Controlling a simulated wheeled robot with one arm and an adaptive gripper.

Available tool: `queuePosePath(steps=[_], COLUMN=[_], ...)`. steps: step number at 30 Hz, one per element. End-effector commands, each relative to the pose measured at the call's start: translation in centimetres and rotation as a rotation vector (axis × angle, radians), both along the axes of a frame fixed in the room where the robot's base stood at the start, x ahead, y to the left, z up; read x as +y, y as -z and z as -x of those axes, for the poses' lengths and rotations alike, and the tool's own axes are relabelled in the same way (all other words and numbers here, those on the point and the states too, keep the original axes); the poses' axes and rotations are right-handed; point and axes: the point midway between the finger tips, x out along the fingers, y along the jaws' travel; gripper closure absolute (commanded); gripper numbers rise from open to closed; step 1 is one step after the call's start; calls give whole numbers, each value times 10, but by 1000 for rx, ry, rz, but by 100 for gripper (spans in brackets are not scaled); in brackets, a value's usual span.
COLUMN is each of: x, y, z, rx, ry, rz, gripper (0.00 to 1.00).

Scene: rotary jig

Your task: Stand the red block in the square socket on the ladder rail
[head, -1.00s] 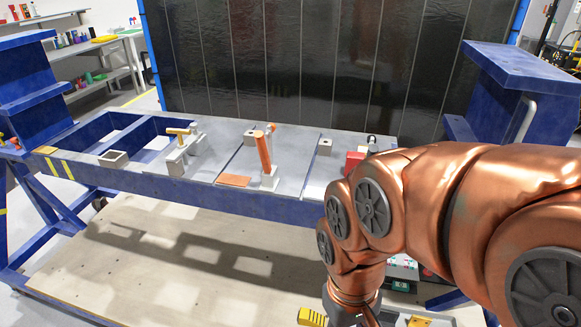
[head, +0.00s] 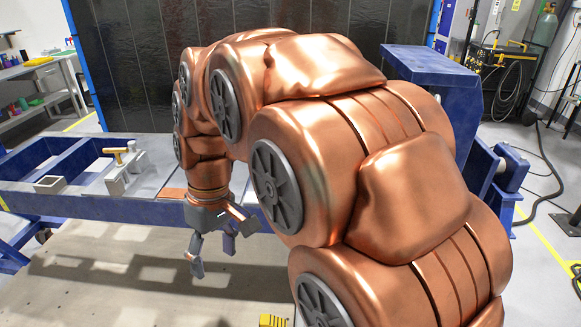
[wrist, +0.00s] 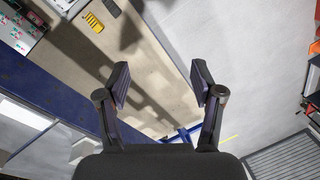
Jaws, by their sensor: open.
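My gripper (head: 212,252) hangs open and empty below my arm, in front of the blue frame and over the pale board. In the wrist view its fingers (wrist: 161,85) are spread, with nothing between them. A grey square open-topped socket (head: 50,184) sits on the blue rail (head: 70,203) at the left of the head view, well left of my gripper. The red block is not seen in either view now; my arm covers the part of the frame where a red item showed earlier.
A grey bracket with a brass-coloured bar (head: 118,152) stands right of the socket. An orange-brown plate (head: 173,193) lies beside my arm. A blue post (head: 430,95) stands at right. The pale board (head: 110,275) is largely clear; a yellow item (wrist: 93,22) lies there.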

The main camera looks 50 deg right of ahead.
Motion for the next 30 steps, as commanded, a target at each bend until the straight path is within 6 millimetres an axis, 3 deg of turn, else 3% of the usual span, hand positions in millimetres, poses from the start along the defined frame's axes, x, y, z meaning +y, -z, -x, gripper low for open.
queuePosePath(steps=[1,6,15,24,30], x=[-12,-51,-142,-252,-324], y=[-7,-27,-55,-72,-76], z=[-17,-63,-126,-157,-156], rx=[-19,-85,-225,-367,-448], ry=[-7,-63,-172,-301,-392], rz=[-14,-52,-82,-62,-22], gripper=[33,33,33,33,33])
